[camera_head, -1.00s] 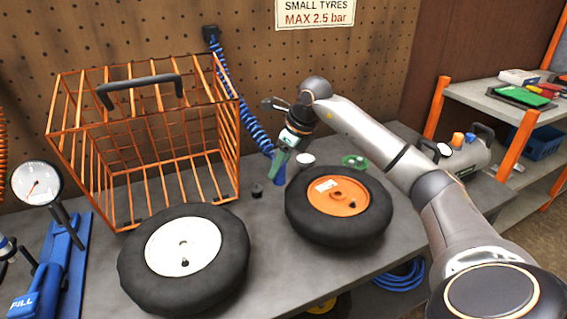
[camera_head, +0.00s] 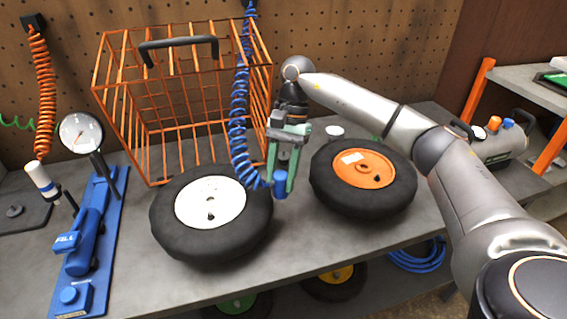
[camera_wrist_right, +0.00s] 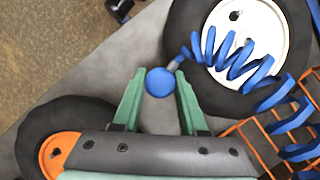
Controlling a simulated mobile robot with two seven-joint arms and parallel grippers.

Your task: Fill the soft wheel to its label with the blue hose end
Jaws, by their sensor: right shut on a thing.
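My right gripper (camera_head: 281,181) is shut on the blue hose end (camera_head: 281,184), holding it between the two wheels. The hose end also shows in the right wrist view (camera_wrist_right: 160,82), between the green fingers. The coiled blue hose (camera_head: 238,130) runs from it up to the wall. I cannot tell which wheel is soft. My left gripper is out of view.
An orange wire cage (camera_head: 140,125) stands behind the white-hub wheel. A blue inflator stand marked FILL (camera_head: 85,235) with a round gauge (camera_head: 81,134) is at the left. An orange coiled hose (camera_head: 44,90) hangs at the far left. A grey tank (camera_head: 500,145) stands at the right.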

